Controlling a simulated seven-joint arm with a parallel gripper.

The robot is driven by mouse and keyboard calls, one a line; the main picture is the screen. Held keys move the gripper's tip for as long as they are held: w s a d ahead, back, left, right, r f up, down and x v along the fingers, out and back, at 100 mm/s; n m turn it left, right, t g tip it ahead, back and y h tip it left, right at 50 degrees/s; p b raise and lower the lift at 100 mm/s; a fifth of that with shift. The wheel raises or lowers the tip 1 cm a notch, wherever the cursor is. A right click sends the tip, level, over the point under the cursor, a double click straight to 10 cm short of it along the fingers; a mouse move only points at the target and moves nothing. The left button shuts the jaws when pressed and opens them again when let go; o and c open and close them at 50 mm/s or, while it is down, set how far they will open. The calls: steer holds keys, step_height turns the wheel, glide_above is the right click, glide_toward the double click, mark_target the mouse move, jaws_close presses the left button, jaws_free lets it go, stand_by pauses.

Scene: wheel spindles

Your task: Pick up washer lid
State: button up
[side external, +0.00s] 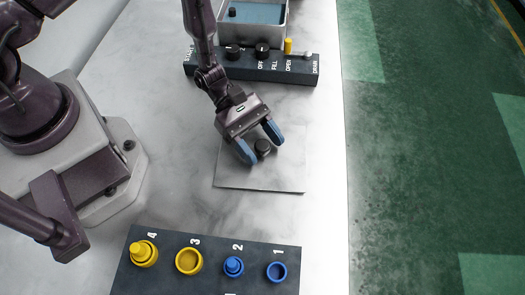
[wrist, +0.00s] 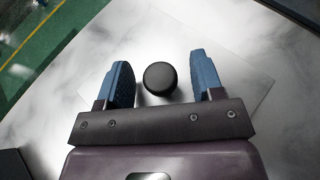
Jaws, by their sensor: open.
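The washer lid (side external: 262,178) is a flat, light grey square plate with a round black knob (side external: 263,147) on top. It lies on the marbled table. In the wrist view the knob (wrist: 160,79) shows as a black disc, and part of the plate (wrist: 243,88) shows around it. My gripper (side external: 258,142) is over the lid, open, with one blue finger on each side of the knob. In the wrist view a gap shows between the knob and each finger (wrist: 161,70). My gripper holds nothing. How high the fingertips are above the plate is hard to tell.
A dark control panel (side external: 300,70) with knobs and a yellow lever stands behind the lid, with a grey open bin (side external: 278,36) holding blue content beyond. A dark board (side external: 212,270) with yellow and blue numbered spindles and rings lies in front. The table's right edge is near the lid.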

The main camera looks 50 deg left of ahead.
steer(key=shift+d+f, duration=0.1)
steer(key=shift+d, duration=0.1)
steer(key=c, duration=1.1)
steer(key=shift+r, duration=0.2)
